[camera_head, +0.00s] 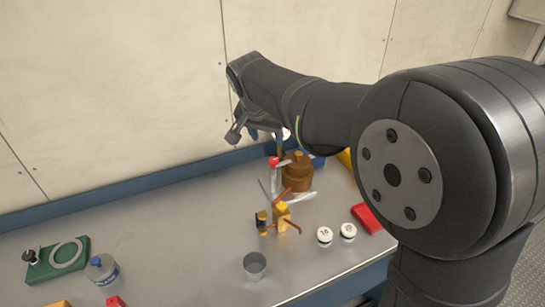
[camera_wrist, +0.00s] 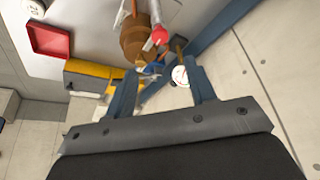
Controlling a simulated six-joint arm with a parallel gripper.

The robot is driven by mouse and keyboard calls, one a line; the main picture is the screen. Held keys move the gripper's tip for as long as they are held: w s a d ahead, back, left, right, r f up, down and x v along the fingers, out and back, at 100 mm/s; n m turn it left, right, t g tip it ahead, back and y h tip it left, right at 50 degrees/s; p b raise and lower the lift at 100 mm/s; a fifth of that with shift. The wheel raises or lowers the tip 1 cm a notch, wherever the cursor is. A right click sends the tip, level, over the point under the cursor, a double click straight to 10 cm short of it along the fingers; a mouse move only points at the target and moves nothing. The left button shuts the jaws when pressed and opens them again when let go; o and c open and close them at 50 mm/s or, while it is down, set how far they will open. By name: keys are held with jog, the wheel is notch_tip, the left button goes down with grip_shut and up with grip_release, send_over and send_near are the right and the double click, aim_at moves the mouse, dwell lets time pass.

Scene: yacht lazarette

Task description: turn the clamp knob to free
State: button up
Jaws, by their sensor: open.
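My gripper (camera_head: 250,128) is open and empty, raised above the back of the bench near the wall. In the wrist view its two blue fingers stand apart (camera_wrist: 162,92), with a white round gauge face (camera_wrist: 181,76) seen between them. A green block (camera_head: 57,259) with a pale ring and a black knob (camera_head: 32,256) lies at the bench's far left, well away from my gripper. A brass fitting (camera_head: 281,215) with copper pipes and a dark round knob (camera_head: 261,222) stands mid-bench. I cannot tell which knob is the clamp knob.
A brown copper vessel (camera_head: 297,173) and a red-balled lever (camera_head: 273,161) stand below my gripper. White caps (camera_head: 324,235), a red tray (camera_head: 367,218), a grey cup (camera_head: 255,265) and a blue-capped jar (camera_head: 102,270) are around. The left-middle bench (camera_head: 160,225) is clear.

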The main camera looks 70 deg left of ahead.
aim_at(273, 160)
jog(key=x, duration=1.1)
jog(key=shift+f, duration=0.15)
jog(key=c, duration=1)
